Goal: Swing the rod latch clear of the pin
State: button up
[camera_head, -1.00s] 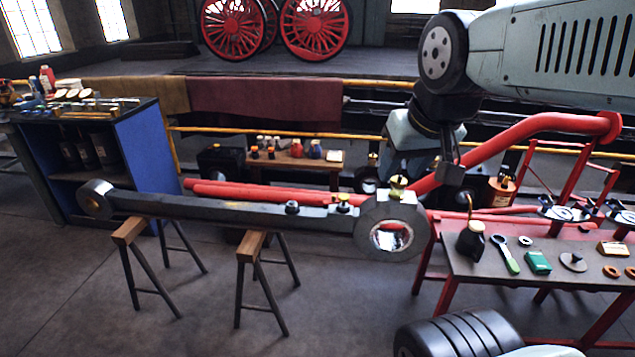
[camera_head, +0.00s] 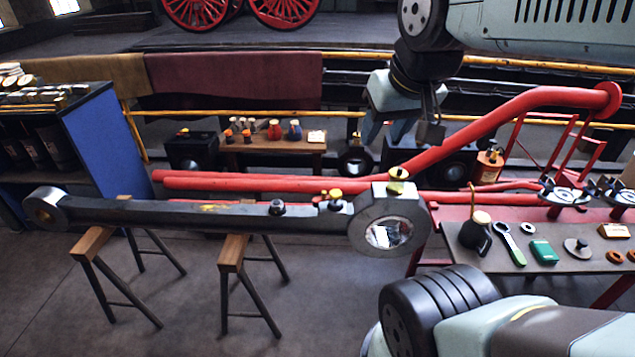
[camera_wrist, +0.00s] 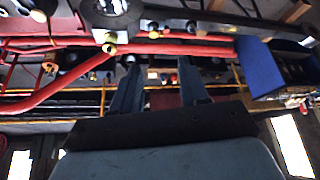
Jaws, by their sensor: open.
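A long dark connecting rod (camera_head: 170,213) lies across trestles in the head view, its big round eye (camera_head: 364,235) at the right end. A brass-topped fitting (camera_head: 397,175) stands on the eye. A small yellow-topped fitting (camera_head: 335,197) and a dark knob (camera_head: 277,208) sit on the bar left of it. I cannot tell which parts are the latch and pin. My gripper (camera_head: 384,138) is open and empty, fingers down, appearing above the eye and apart from the rod. In the wrist view its fingers (camera_wrist: 160,75) are spread, with the eye (camera_wrist: 110,12) at the top.
Red pipes (camera_head: 480,120) run behind the rod. A side table (camera_head: 465,240) with a bottle, wrench and small parts stands at the right. A blue cabinet (camera_head: 105,145) is at the left. A low wooden bench (camera_head: 270,148) with bottles is behind.

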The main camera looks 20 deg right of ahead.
jog(key=shift+w, duration=0.1)
jog(key=m+g+y, duration=0.3)
jog(key=m, duration=2.4)
send_over(324, 192)
jog(key=s+d, duration=0.4)
notch_tip(324, 192, down, 29)
jog(key=shift+t, duration=0.3)
jog(key=x, duration=1.3)
jog(key=shift+w+a, duration=0.1)
jog(key=shift+r, duration=0.1)
grip_shut()
